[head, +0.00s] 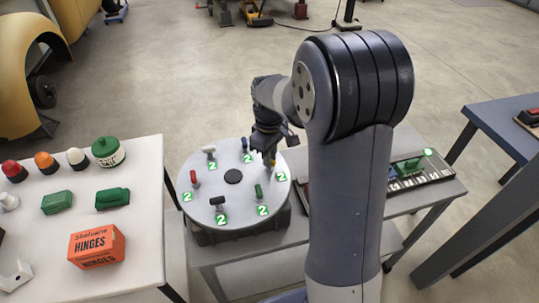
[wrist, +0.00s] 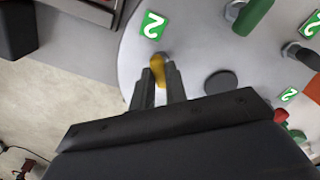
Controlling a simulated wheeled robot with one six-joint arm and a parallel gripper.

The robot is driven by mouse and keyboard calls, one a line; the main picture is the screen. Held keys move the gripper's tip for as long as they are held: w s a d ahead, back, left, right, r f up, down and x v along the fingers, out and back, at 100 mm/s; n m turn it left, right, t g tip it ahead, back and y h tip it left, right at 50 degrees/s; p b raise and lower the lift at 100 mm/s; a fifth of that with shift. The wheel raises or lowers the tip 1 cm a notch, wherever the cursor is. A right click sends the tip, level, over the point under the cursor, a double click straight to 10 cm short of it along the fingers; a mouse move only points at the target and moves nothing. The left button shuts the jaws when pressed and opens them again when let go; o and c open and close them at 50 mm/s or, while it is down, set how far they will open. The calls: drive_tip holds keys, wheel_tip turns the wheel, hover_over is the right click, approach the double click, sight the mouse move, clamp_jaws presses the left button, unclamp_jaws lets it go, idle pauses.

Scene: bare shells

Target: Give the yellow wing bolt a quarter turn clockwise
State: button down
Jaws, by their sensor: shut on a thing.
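The yellow wing bolt (wrist: 157,66) stands near the edge of the round grey plate (head: 215,232). In the wrist view my gripper (wrist: 158,72) has its two fingers closed on either side of the yellow wing. In the head view only a small part of the yellow bolt (head: 272,162) shows below my gripper (head: 268,150). A green label with a "2" (wrist: 153,25) lies beside the bolt on the plate.
Other wing bolts stand around the plate: red (head: 194,178), white (head: 209,151), blue (head: 245,144), green (head: 258,192) and black (head: 221,202). A dark disc (head: 233,177) marks the plate's middle. A white table (head: 140,158) with a HINGES box (head: 96,246) is at left.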

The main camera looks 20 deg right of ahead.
drive_tip(key=shift+m, duration=0.3)
drive_tip(key=m, duration=0.3)
drive_tip(key=shift+m, duration=2.2)
drive_tip(key=c, duration=1.4)
unclamp_jaws()
drive_tip(key=shift+c, duration=0.2)
wheel_tip(320, 180, up, 11)
drive_tip(key=shift+f, duration=0.2)
